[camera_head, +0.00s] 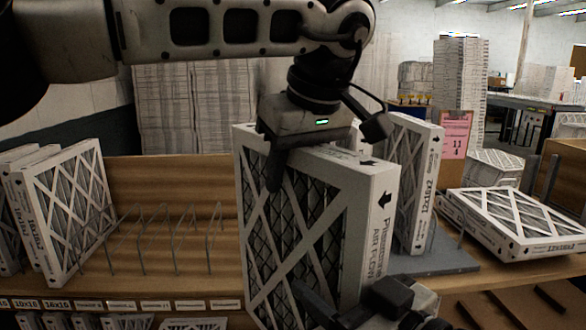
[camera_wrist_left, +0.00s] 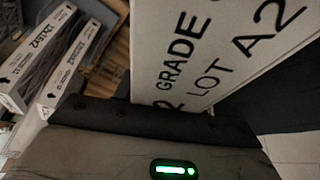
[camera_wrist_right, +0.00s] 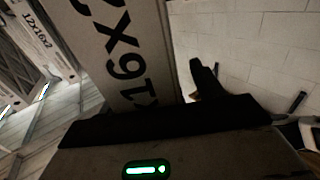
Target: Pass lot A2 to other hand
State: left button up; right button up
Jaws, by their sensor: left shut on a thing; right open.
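The boxed filter marked lot A2 (camera_head: 308,235) has a white frame and dark pleats behind a lattice. It is upright in the middle of the head view. My left gripper (camera_head: 290,160) is shut on its top edge from above. In the left wrist view the filter's edge (camera_wrist_left: 215,60) reads "GRADE" and "LOT A2". My right gripper (camera_head: 350,300) is open at the filter's lower right. The other finger is not clear, and I cannot tell whether any touches.
An empty wire rack (camera_head: 165,245) stands on the wooden bench, with several upright filters (camera_head: 65,215) to its left. Behind the held filter, another filter (camera_head: 425,190) stands on a grey base (camera_head: 450,262) near a pink sign (camera_head: 453,140). Filters lie flat (camera_head: 515,222) at the right.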

aim_at(337, 251)
notch_tip(337, 251, up, 5)
jog(key=shift+f, duration=0.2)
jog(key=s+d+f+m+g+h, duration=0.1)
jog(key=s+d+f+h, duration=0.2)
jog(key=f, duration=1)
jog(key=s+d+f+m+g+h, duration=0.1)
jog(key=s+d+f, duration=0.4)
jog(key=f, duration=0.8)
jog(key=s+d+f+m+g+h, duration=0.1)
jog(key=s+d+f+m+h, duration=0.2)
jog(key=f, duration=1.1)
jog(key=shift+s+d+g+h, duration=0.3)
jog(key=shift+s+d+h, duration=0.15)
jog(key=shift+s+h, duration=0.3)
